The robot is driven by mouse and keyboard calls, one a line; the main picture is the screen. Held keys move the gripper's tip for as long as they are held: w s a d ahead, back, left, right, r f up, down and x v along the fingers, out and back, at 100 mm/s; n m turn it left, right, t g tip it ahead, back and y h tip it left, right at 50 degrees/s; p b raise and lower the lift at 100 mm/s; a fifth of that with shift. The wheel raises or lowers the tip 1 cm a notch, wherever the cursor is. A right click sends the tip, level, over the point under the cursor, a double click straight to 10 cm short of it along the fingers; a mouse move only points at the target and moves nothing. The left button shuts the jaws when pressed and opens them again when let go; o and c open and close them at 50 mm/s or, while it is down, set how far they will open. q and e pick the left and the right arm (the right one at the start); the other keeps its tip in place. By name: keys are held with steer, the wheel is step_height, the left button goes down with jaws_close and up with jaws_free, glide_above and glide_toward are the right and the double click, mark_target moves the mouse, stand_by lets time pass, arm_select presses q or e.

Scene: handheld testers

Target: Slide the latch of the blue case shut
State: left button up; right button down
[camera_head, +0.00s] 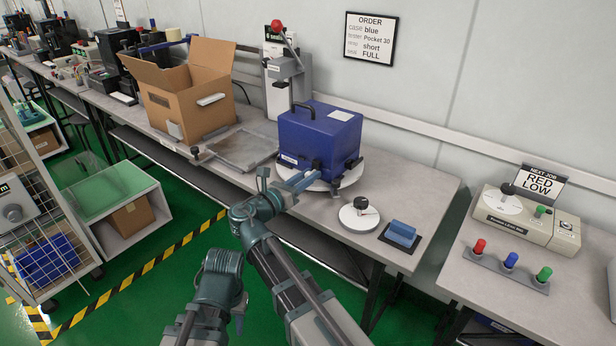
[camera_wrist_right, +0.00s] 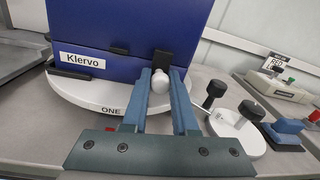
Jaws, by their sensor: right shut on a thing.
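The blue case (camera_head: 318,140) stands on a round white turntable (camera_head: 350,178) on the bench. It also shows in the right wrist view (camera_wrist_right: 110,25), with a "Klervo" label on its front. A black latch piece (camera_wrist_right: 163,60) with a white round knob (camera_wrist_right: 159,82) sits low on that front. A small dark plate (camera_wrist_right: 118,50) is left of it, apart from it. My right gripper (camera_head: 312,173) is shut on the knob, its blue fingers (camera_wrist_right: 167,90) on either side. My left arm (camera_head: 220,275) is low in the head view; its fingers cannot be made out.
An open cardboard box (camera_head: 190,108) and a grey tray (camera_head: 243,150) stand left of the case. A white disc with a black knob (camera_head: 358,217) and a blue block on a dark pad (camera_head: 402,234) lie to the right. A lever press (camera_head: 283,85) stands behind.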

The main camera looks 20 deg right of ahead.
stand_by(0.8)
steer(key=w+a, duration=0.1)
steer(key=w, duration=0.1)
steer(key=w+a, duration=0.2)
steer(key=shift+w+a, duration=0.45)
steer(key=shift+s+d, duration=0.1)
steer(key=shift+d, duration=0.05)
steer(key=c, duration=0.7)
jaws_free()
arm_select(q)
steer(key=shift+w+a, duration=0.45)
steer(key=shift+w, duration=0.15)
